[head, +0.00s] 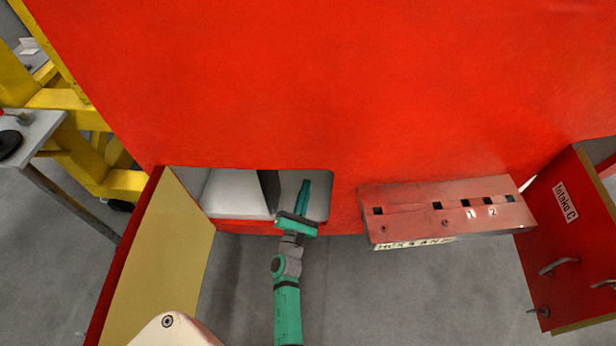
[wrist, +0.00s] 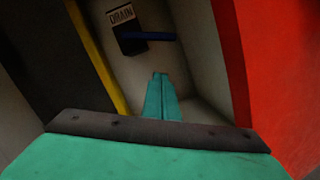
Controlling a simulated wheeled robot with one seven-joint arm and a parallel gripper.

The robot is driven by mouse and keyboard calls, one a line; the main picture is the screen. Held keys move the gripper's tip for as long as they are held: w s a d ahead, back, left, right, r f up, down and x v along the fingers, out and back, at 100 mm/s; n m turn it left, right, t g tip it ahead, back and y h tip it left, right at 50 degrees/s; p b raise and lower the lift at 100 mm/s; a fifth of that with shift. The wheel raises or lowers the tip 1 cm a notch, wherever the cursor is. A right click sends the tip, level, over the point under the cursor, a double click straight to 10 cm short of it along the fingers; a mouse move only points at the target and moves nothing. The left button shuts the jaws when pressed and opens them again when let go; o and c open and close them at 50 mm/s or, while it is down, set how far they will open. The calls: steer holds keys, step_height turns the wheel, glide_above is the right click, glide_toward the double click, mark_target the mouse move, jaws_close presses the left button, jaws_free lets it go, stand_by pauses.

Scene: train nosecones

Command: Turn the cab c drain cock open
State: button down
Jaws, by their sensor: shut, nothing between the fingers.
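The drain cock shows in the wrist view as a blue lever handle (wrist: 152,36) on a dark square base (wrist: 130,40), under a label reading "DRAIN" (wrist: 121,14). The lever points to the right, roughly level in that picture. My gripper (wrist: 160,78) is shut and empty, its green fingers inside the recess and below the lever in the picture, apart from it. In the head view my gripper (head: 304,186) reaches into the opening (head: 235,190) in the red nosecone; the drain cock is hidden there.
A dark partition (head: 268,190) with a yellow edge (wrist: 97,57) stands left of my gripper. An open hatch door (head: 150,262) hangs at left. A red coupler panel (head: 440,208) and an "Intake C" door (head: 566,200) are at right. Grey floor is clear below.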

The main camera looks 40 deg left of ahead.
steer(key=w+a+r+n, duration=0.1)
steer(key=w+a+r, duration=0.1)
steer(key=w+r, duration=0.3)
steer(key=shift+w+r+n, duration=0.15)
steer(key=shift+w+n, duration=0.15)
steer(key=shift+w, duration=0.1)
stand_by(0.8)
steer(key=shift+w+d+r, duration=0.1)
steer(key=shift+d+r, duration=0.1)
steer(key=shift+r, duration=0.05)
stand_by(0.4)
